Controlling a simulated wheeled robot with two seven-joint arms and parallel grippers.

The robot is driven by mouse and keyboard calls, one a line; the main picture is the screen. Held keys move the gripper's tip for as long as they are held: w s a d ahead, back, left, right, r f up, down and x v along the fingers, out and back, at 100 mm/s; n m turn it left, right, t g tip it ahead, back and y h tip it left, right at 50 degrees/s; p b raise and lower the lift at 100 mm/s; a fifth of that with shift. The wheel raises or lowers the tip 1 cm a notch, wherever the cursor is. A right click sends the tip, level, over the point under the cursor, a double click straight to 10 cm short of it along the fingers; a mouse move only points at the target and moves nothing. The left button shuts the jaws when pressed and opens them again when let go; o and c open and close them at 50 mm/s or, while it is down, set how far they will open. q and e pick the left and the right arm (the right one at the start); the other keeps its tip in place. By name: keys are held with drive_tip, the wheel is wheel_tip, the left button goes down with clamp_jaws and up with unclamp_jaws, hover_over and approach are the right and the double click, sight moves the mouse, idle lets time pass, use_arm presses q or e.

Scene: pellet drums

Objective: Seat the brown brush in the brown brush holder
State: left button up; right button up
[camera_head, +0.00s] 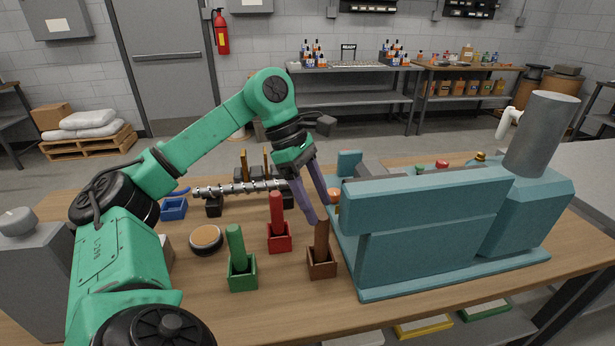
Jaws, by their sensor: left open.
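The brown brush (321,238) stands upright in the brown brush holder (322,267), near the front of the table beside the teal machine. Its lower end is hidden inside the holder. My left gripper (320,213) reaches down from above, with its two purple-grey fingers apart and their tips close to the top of the brown brush. I cannot tell whether a finger touches it. My right gripper is not in view.
A red brush (277,209) in a red holder (279,239) and a green brush (236,245) in a green holder (242,274) stand left of the brown one. A long screw (235,188) lies behind. The teal machine (430,235) blocks the right side.

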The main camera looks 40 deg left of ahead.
use_arm(q)
drive_tip(key=p+v, duration=0.2)
drive_tip(key=v, duration=0.6)
